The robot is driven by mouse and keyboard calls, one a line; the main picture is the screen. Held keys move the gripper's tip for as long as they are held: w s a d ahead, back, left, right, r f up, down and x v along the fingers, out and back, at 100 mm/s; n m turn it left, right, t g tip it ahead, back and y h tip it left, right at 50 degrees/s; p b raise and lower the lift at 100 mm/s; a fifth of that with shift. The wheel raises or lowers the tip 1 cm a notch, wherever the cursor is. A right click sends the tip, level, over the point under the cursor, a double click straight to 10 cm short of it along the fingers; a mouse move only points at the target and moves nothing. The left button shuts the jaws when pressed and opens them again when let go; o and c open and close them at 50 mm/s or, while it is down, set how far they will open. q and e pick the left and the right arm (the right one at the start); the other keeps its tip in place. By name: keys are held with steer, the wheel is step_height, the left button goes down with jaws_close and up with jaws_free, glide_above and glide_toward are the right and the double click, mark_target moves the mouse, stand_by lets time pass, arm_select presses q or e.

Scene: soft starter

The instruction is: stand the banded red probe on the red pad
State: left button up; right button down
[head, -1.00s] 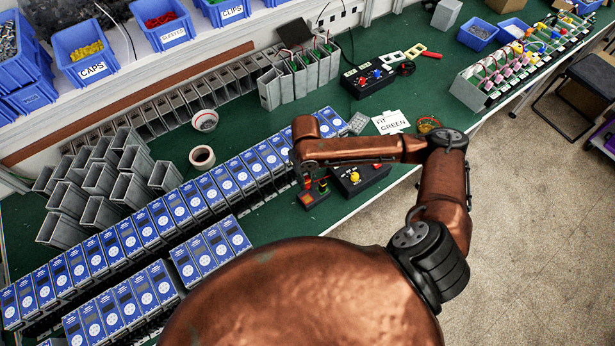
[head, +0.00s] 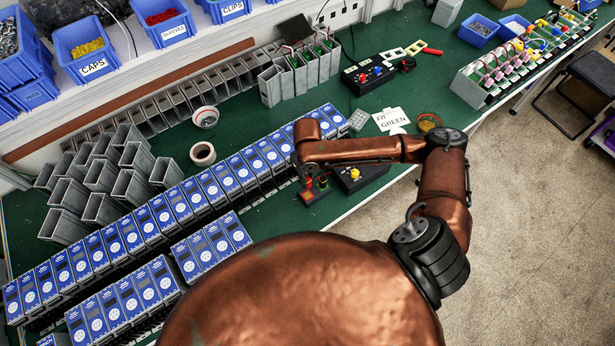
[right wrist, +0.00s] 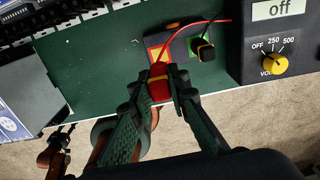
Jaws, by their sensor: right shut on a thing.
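My right gripper (right wrist: 158,92) is shut on the banded red probe (right wrist: 159,80), a red body with a yellow band, held between the two dark fingers. In the head view, my right gripper (head: 304,178) is over the small pad base (head: 312,196) near the bench's front edge. The red pad (right wrist: 155,52) shows as an orange-red patch just beyond the probe; I cannot tell whether the probe touches it. A black probe with a green-yellow band (right wrist: 205,48) stands on the green pad beside it. Part of what looks like my left gripper (right wrist: 60,140) shows at lower left, its jaws unclear.
A black meter (right wrist: 275,45) reading "off", with a yellow dial, stands right of the pads. A red wire (right wrist: 190,25) arcs over them. Blue-fronted units (head: 205,190) stand in rows to the left. The bench edge and floor lie on the near side.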

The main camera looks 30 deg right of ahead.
steer(key=shift+f+b, duration=1.45)
steer(key=shift+f, duration=2.3)
steer(key=c, duration=1.8)
jaws_free()
steer(key=shift+o, duration=0.2)
step_height(320, 180, up, 12)
